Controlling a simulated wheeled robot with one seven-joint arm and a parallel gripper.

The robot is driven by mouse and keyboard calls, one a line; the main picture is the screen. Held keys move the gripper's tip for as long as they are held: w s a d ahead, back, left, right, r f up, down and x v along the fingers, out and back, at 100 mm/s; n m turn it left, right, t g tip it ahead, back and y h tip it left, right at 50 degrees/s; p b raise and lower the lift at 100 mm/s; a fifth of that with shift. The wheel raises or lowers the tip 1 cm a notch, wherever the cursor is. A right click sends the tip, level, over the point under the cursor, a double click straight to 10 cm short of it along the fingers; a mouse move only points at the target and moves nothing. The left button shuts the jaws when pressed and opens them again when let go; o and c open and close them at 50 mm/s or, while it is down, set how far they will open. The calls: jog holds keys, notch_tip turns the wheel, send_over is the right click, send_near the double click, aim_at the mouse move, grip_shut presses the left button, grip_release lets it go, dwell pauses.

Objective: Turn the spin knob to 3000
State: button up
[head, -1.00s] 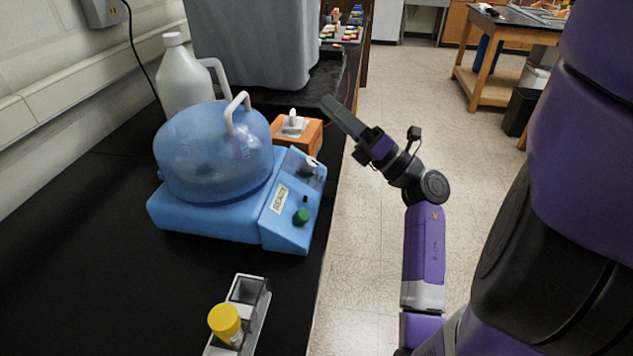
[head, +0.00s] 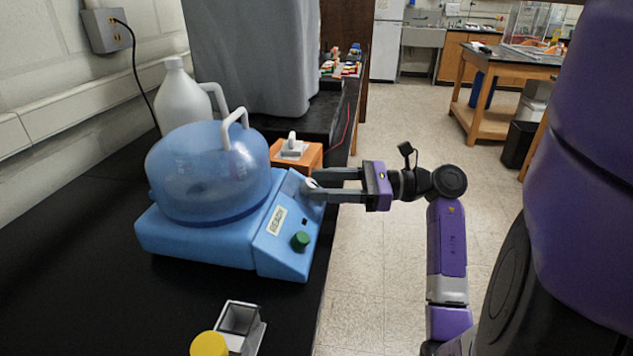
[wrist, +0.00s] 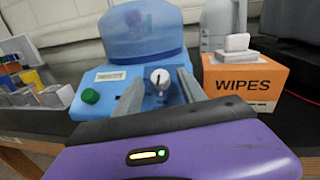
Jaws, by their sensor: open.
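The blue centrifuge (head: 190,242) with a domed translucent lid stands on the black bench. Its white spin knob (wrist: 160,77) with a dark pointer mark is on the sloped front panel; the pointer looks roughly upright in the wrist view. The scale numbers are too small to read. In the head view the knob (head: 312,185) is partly hidden by my fingertips. My gripper (head: 318,186) is open, level, with its fingers pointing left at the knob. In the wrist view the two fingers (wrist: 158,85) lie on either side of the knob; I cannot tell whether they touch it.
A green knob (head: 300,240) sits lower on the same panel. An orange wipes box (head: 310,157) stands close behind my fingers. A white jug (head: 182,98) stands behind the centrifuge. The aisle at right is clear.

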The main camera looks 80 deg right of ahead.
jog(key=shift+x, duration=0.9)
grip_shut()
